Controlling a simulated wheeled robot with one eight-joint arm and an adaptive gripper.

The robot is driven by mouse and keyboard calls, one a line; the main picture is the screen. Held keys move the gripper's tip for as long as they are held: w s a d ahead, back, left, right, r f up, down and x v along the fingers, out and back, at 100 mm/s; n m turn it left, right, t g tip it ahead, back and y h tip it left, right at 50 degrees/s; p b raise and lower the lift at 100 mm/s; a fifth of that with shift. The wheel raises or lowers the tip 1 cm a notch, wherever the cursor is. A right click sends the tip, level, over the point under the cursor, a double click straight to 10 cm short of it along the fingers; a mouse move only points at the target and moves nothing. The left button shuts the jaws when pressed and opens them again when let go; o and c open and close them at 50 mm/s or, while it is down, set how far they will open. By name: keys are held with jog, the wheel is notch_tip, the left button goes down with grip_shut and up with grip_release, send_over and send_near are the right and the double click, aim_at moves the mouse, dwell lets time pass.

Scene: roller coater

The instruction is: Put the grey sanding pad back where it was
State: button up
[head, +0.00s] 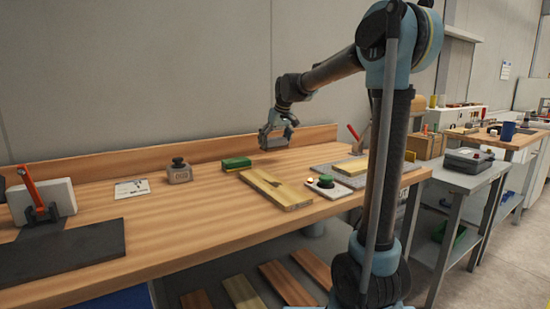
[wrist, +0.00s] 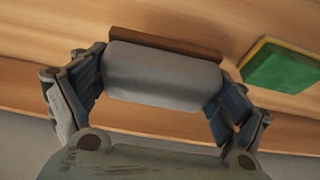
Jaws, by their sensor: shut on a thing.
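The grey sanding pad (wrist: 163,76) is a grey block with a brown face on its far side. In the wrist view it sits between the two fingers of my gripper (wrist: 165,82), which is shut on it. In the head view my gripper (head: 276,137) hangs over the rear part of the wooden bench (head: 150,238), right of a green pad. The sanding pad is too small there to tell clearly from the fingers. I cannot tell the exact gap between the pad and the bench top.
The green pad with a yellowish layer (head: 236,163) lies close by; it also shows in the wrist view (wrist: 280,68). A metal weight (head: 180,172) and white card (head: 132,188) stand left.

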aim_at(275, 162)
jog(key=shift+d+f, duration=0.15)
jog(key=shift+f, duration=2.6)
jog(key=o, duration=0.9)
jog(key=shift+c, duration=0.2)
jog(key=shift+s+r, duration=0.1)
jog(key=v, duration=1.2)
